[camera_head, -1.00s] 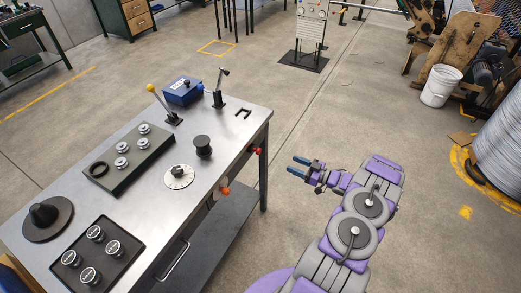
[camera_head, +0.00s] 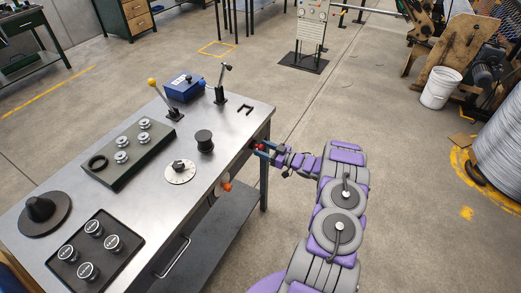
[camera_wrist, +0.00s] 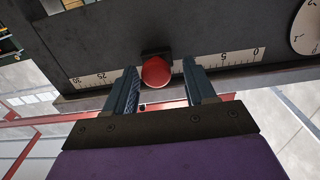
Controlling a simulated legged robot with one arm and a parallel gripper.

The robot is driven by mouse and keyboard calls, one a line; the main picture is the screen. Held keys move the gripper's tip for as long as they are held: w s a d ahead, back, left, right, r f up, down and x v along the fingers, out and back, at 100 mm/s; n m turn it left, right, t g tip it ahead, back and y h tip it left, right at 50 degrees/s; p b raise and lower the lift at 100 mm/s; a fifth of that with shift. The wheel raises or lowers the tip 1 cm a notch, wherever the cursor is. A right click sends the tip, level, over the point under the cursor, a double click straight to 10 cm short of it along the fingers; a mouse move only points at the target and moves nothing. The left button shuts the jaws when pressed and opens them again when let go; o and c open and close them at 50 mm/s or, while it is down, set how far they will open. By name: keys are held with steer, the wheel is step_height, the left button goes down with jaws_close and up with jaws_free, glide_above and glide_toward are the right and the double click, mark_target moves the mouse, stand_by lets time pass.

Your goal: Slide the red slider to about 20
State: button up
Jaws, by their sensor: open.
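The red slider (camera_wrist: 156,72) is a round red knob on a dark mount on the front side of the workbench. A white scale (camera_wrist: 225,60) runs along that side, with 0 and 5 to the right of the knob and 20 and 25 to its left in the wrist view. My gripper (camera_wrist: 163,82) is open, with one blue finger on each side of the knob. I cannot tell whether either finger touches it. In the head view my gripper (camera_head: 263,150) is at the bench's right side, and the slider is mostly hidden.
The workbench (camera_head: 225,130) carries a dial (camera_head: 180,172), levers, a blue box (camera_head: 184,87) and knob panels. An orange-red knob (camera_head: 226,186) and a handle are on the same side, nearer me.

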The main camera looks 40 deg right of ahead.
steer(key=shift+w+a, duration=0.15)
steer(key=shift+w, duration=0.5)
steer(key=shift+w+d+f, duration=0.1)
steer(key=shift+w+d, duration=0.05)
steer(key=shift+d, duration=0.1)
steer(key=shift+a, duration=0.25)
steer(key=c, duration=0.5)
steer(key=shift+d, duration=0.1)
jaws_close()
